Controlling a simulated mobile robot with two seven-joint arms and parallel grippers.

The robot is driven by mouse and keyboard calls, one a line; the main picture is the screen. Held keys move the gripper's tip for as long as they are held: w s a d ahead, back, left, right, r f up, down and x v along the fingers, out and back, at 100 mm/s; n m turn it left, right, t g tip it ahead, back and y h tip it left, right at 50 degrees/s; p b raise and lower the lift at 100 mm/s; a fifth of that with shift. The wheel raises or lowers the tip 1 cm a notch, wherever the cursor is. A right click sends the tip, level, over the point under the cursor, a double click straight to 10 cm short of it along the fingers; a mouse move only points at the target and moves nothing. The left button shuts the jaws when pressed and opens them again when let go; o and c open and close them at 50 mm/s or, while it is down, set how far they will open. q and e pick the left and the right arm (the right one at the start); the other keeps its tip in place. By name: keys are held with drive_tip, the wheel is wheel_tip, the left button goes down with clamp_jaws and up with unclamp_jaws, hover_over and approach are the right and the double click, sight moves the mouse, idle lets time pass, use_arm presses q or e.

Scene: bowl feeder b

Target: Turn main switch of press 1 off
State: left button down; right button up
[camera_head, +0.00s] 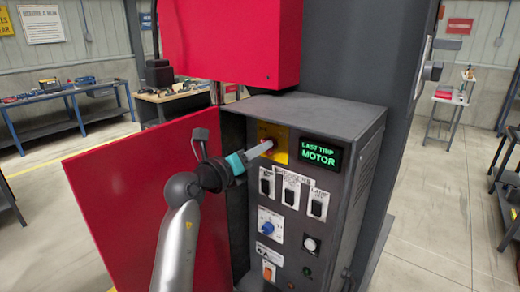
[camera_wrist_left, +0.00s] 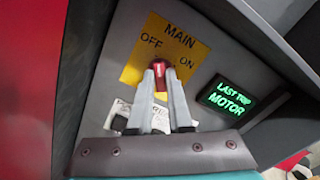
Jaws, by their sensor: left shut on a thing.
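The main switch is a red knob (camera_wrist_left: 159,70) on a yellow plate (camera_wrist_left: 181,43) marked MAIN, OFF and ON. In the head view the yellow plate (camera_head: 280,147) sits at the top left of the grey panel. My left gripper (camera_head: 268,147) comes in from the left and its fingers are shut on the red knob. In the left wrist view the two fingers (camera_wrist_left: 159,78) hold the knob from both sides. The knob's light mark points up in that picture, nearer OFF than ON; its exact angle is hard to tell. My right gripper is not in view.
A green display (camera_head: 320,152) reads LAST TRIP MOTOR. Black switches (camera_head: 290,191), a blue knob (camera_head: 269,220) and an orange switch (camera_head: 268,271) lie below. An open red door (camera_head: 125,190) stands left of my arm. A red housing (camera_head: 230,40) hangs above.

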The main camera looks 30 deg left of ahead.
use_arm(q)
drive_tip(key=shift+n, duration=1)
drive_tip(key=c, duration=0.8)
unclamp_jaws()
drive_tip(key=shift+c, duration=0.2)
